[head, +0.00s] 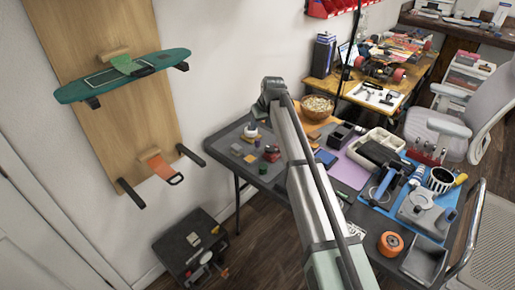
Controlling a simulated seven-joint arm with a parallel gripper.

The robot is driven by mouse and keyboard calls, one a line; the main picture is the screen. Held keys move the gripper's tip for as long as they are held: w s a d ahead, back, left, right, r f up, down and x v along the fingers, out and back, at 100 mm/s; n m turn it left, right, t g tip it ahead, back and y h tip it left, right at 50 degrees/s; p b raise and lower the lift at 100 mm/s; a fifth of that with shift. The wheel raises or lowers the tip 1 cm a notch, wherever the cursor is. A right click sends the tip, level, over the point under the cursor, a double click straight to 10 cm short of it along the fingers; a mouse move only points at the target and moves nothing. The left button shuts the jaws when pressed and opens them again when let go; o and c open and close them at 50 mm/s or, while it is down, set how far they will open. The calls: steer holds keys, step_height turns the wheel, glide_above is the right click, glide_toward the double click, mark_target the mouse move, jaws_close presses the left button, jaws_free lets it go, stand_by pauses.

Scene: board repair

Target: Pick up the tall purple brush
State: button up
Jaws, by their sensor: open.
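I cannot make out a tall purple brush in the head view; it may be hidden or too small to tell. My own arm crosses the middle of the view and covers part of the dark workbench (224,147). My gripper cannot be seen. A black-and-white striped cup (440,180) stands at the right of the bench, with a blue and yellow item beside it. A purple mat (345,173) lies flat near the bench's middle.
An orange roll (390,243) and a grey open bin (424,262) sit at the near right edge. A wooden bowl (317,107) is behind my arm. A grey chair (445,118) stands at right. A teal board (125,75) hangs on the wall rack.

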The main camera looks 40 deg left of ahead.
mark_target(258, 140)
steer(key=shift+w+d+x, duration=0.1)
steer(key=shift+w+x, duration=0.05)
steer(key=shift+x, duration=3.3)
steer(key=shift+w+d+x, duration=0.15)
steer(key=shift+x, duration=3.3)
steer(key=shift+c, duration=0.3)
jaws_close()
